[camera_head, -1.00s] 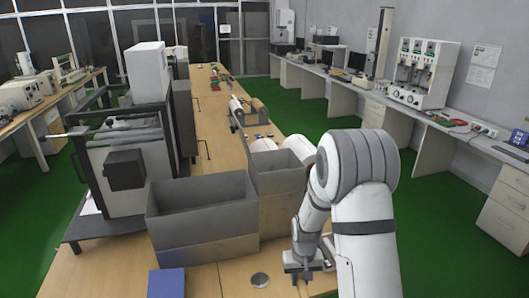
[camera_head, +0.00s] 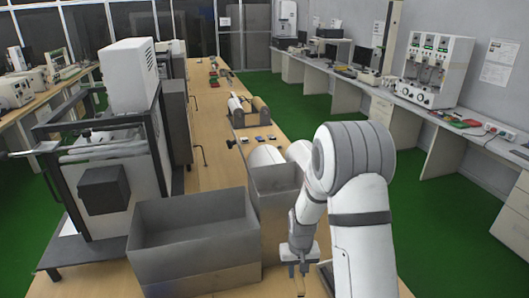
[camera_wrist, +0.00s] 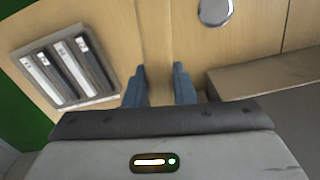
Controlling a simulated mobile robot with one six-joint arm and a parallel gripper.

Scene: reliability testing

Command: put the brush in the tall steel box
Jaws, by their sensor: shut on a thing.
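My gripper (camera_head: 299,268) is low at the right of the grey boxes, pointing down. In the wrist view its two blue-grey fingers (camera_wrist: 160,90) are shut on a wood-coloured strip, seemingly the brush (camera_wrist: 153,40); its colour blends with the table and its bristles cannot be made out. A narrow grey steel box (camera_head: 262,210), seemingly the tall one, stands just behind and left of my gripper, partly hidden by my arm. A wider open grey box (camera_head: 195,250) stands farther left.
A tray of long slotted items (camera_wrist: 65,70) and a round metal disc (camera_wrist: 215,10) lie on the table around my gripper in the wrist view. White rolls (camera_head: 265,155) lie behind the narrow box. A framed machine (camera_head: 105,190) stands left. Green floor lies right.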

